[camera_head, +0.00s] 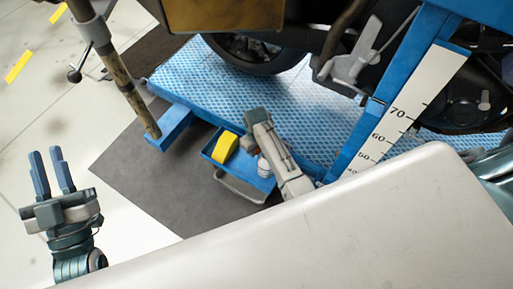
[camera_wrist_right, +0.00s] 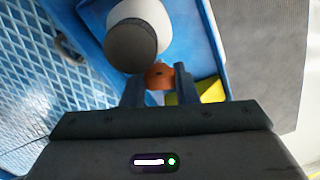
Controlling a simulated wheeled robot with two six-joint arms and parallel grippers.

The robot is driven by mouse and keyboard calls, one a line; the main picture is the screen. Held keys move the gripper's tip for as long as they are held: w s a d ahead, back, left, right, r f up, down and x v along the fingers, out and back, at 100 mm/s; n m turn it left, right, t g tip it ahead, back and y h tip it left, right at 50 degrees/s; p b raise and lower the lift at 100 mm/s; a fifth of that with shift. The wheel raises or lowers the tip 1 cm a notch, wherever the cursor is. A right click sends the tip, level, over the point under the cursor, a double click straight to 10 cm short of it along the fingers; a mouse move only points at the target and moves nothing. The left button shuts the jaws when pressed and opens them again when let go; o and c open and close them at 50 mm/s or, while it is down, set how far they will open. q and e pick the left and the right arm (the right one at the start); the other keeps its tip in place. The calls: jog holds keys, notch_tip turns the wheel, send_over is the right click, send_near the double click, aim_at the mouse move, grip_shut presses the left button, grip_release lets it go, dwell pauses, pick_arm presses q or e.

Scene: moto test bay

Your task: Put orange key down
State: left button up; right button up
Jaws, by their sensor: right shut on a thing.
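The orange key (camera_wrist_right: 160,75) shows between the fingertips of my right gripper (camera_wrist_right: 160,88) in the right wrist view. My right gripper is shut on it, over or close to a blue tray (camera_wrist_right: 210,50). I cannot tell whether the key touches the tray. In the head view, my right arm reaches over the right side of the tray (camera_head: 262,186), and its fingertips and the key are hidden. My left gripper (camera_head: 50,172) is at the far left, its two fingers pointing up, apart and empty.
A yellow object (camera_head: 225,147) and a white and grey round object (camera_head: 264,168) are in the tray. A blue patterned platform (camera_head: 185,80) with a wheel (camera_head: 258,53) and a ruled white scale (camera_head: 400,110) lie beyond. A worn post (camera_head: 130,95) stands left; floor near my left gripper is clear.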

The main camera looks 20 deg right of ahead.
jog(key=shift+f, duration=0.25)
jog(key=o, duration=0.9)
jog(key=shift+o, duration=0.2)
